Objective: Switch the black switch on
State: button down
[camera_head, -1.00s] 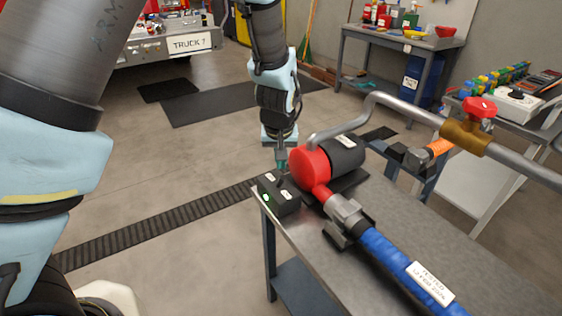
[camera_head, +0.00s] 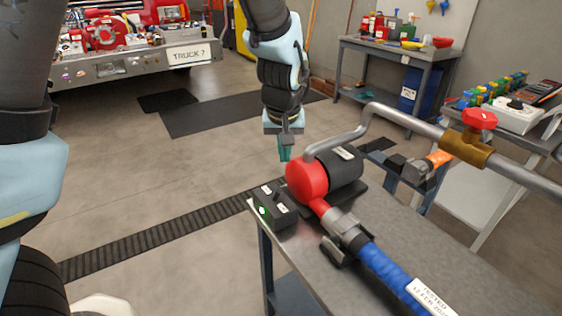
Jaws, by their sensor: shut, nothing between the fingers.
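The black switch box (camera_head: 273,207) sits at the near left corner of the grey metal table (camera_head: 395,230). It has small white labels on top and a lit green light on its front face. My gripper (camera_head: 285,158) points down, shut and empty, with teal fingertips. It is above and behind the switch box, apart from it, beside the red end of the pump. The exact position of the switch lever is too small to tell.
The red and black pump (camera_head: 325,175) stands right beside the box, with a blue hose (camera_head: 390,270) running to the front. A grey pipe with a red valve (camera_head: 480,118) crosses at right. Open floor lies left of the table.

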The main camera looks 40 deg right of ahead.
jog(key=shift+s+a+r, duration=0.2)
jog(key=shift+s+r, duration=0.35)
jog(key=shift+r, duration=0.1)
jog(key=w+a+n, duration=0.1)
jog(key=w+a, duration=0.3)
jog(key=a, duration=0.3)
jog(key=w+a+n+y, duration=0.1)
jog(key=w+a, duration=0.2)
jog(key=a, duration=0.4)
jog(key=w+a+n, duration=0.1)
jog(key=w+a, duration=0.3)
jog(key=a, duration=0.3)
jog(key=s+a+n+g+y, duration=0.1)
jog(key=s+a+n, duration=0.2)
jog(key=a, duration=1.7)
jog(key=shift+s+r, duration=0.15)
jog(key=shift+r, duration=0.3)
jog(key=c, duration=1.6)
grip_release()
